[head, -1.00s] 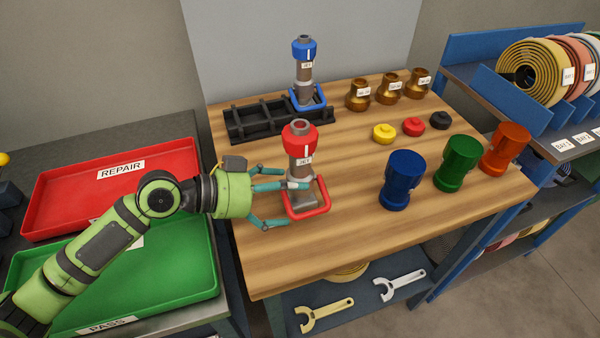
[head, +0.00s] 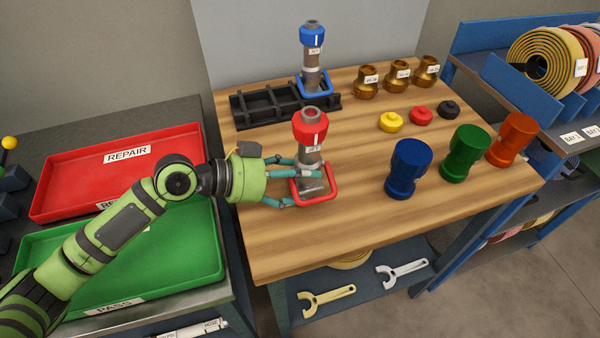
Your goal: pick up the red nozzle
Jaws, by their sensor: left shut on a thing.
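The red nozzle (head: 310,128) stands upright on the wooden table, with a red collar at the top, a grey body with a label, and a red loop handle at its base. My left gripper (head: 308,186) reaches in from the left and is shut on the nozzle's lower body, its teal fingers around it just above the handle. The far side of the grip is partly hidden by the nozzle. My right gripper is not in view.
A blue nozzle (head: 313,60) stands in a black rack (head: 262,108) behind. Brass fittings (head: 397,76), small caps (head: 420,114) and blue, green and orange couplings (head: 463,155) are on the right. Red (head: 58,208) and green (head: 30,250) trays lie left. The table's front is clear.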

